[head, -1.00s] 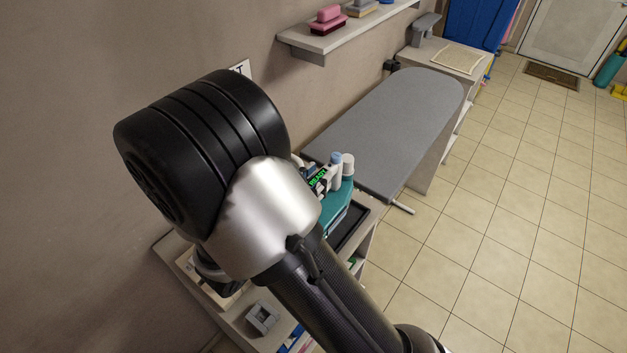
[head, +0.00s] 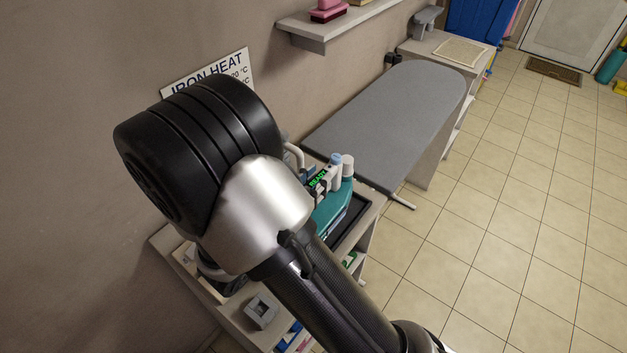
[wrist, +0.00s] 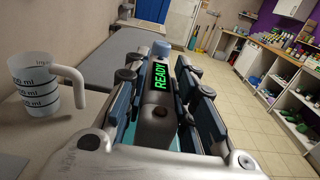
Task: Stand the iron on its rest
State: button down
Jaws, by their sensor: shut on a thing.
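The iron (head: 333,207) has a teal body and a grey handle with a lit green READY display. In the head view it is at the near end of the ironing board, over or on a dark tray (head: 356,222); contact underneath is hidden. In the wrist view the iron's handle (wrist: 160,119) lies between the fingers of my gripper (wrist: 168,100), which is shut on it. My arm hides most of the gripper in the head view. I cannot tell for sure which thing is the rest; a grey stand-like object (head: 427,19) is on the far cabinet.
A white measuring jug (wrist: 35,88) stands close left of my gripper. The grey ironing board (head: 390,120) extends beyond the iron. A wall shelf (head: 335,27) juts out above it. A small grey block (head: 262,311) sits on the near counter. The tiled floor at right is clear.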

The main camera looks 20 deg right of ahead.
jog(key=shift+f+b, duration=1.4)
jog(key=shift+f, duration=0.6)
jog(key=shift+f+b, duration=0.45)
jog(key=shift+f, duration=0.2)
jog(key=c, duration=1.6)
grip_release()
jog(key=o, duration=0.4)
jog(key=shift+c, duration=0.2)
jog(key=shift+f, duration=0.1)
jog(key=v, duration=1.2)
jog(key=shift+s, duration=0.1)
